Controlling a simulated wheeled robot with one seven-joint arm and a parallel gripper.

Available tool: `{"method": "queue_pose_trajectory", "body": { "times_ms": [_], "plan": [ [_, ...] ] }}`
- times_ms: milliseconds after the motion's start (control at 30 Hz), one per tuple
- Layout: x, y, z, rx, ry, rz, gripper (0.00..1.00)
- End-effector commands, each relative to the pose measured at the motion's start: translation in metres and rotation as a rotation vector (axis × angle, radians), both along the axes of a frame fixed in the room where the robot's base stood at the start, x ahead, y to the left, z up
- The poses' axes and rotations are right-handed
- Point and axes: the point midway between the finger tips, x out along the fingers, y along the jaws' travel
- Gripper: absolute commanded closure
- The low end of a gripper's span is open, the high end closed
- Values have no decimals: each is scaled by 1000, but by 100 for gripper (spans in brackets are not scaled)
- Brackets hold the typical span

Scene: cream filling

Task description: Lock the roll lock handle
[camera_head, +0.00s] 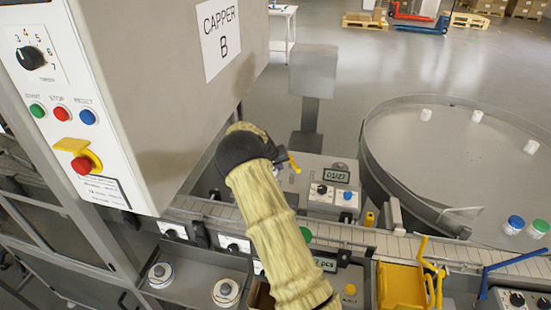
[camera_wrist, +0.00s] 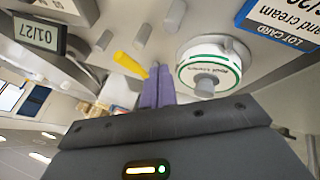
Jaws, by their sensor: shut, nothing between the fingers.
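A yellow lever (camera_wrist: 128,64), which looks like the roll lock handle, shows in the wrist view just left of my fingertips. In the head view a yellow lever (camera_head: 294,163) sticks out just right of my dark wrist. My gripper (camera_wrist: 158,72) has purple fingers that are together and empty. Its tips are beside the lever; I cannot tell whether they touch it. A white roll with green print (camera_wrist: 212,66) is right of the fingers in the wrist view. My arm hides the roll in the head view.
The Capper B cabinet (camera_head: 150,80) stands left of my arm. A conveyor (camera_head: 350,236) runs below, and a round table (camera_head: 450,150) with several jars stands right.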

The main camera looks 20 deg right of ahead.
Motion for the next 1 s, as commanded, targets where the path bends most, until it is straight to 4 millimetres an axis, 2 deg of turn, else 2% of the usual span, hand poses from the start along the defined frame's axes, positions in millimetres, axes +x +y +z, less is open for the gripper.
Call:
{"method": "queue_pose_trajectory", "body": {
  "times_ms": [133,333,767,1000],
  "plan": [
    [-2,-23,-4,1,0,-5,100],
    [-4,-39,-11,0,0,-1,100],
    [-4,-40,-12,0,0,2,100],
    [-2,-31,-13,1,0,46,100]
  ]
}}
